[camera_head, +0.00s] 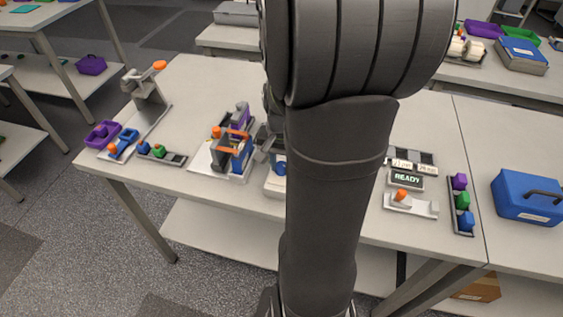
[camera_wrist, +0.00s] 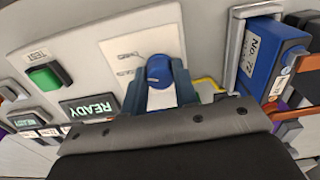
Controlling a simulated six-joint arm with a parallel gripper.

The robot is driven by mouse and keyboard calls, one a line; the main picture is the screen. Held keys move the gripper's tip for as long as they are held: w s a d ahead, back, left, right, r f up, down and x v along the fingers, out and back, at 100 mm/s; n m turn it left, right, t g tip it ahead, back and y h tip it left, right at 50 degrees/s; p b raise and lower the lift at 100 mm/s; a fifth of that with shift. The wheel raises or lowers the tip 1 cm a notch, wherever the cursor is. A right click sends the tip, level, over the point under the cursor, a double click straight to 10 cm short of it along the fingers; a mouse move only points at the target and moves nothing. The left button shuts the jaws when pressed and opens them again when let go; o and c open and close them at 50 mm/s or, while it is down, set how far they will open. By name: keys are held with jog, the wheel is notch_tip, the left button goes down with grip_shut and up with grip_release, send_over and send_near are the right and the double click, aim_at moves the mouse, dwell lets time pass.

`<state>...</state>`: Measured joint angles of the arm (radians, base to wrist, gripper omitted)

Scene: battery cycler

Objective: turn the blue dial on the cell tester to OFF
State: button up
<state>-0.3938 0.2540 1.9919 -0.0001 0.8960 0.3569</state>
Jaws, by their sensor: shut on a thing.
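The blue dial (camera_wrist: 158,68) sits on a white plate on the pale cell tester panel (camera_wrist: 85,45) in the wrist view. My gripper (camera_wrist: 159,88) has its two blue-grey fingers on either side of the dial and is shut on it. The dial's lower part is hidden between the fingers. The plate's small print is too blurred to read, so I cannot tell which setting the dial points to. In the head view my arm covers most of the tester; only its pale left edge (camera_head: 274,187) and a bit of blue show.
A green button (camera_wrist: 45,76) under a TEST label and a READY display (camera_wrist: 88,107) are left of the dial in the wrist view. A blue block (camera_wrist: 272,58) in a holder stands close on the right. A blue toolbox (camera_head: 527,195) is at the right in the head view.

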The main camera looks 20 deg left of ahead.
jog(key=n, duration=0.6)
jog(key=shift+n, duration=0.3)
jog(key=n, duration=0.5)
jog(key=shift+n, duration=0.4)
jog(key=o, duration=1)
notch_tip(320, 180, up, 17)
jog(key=shift+r, duration=0.2)
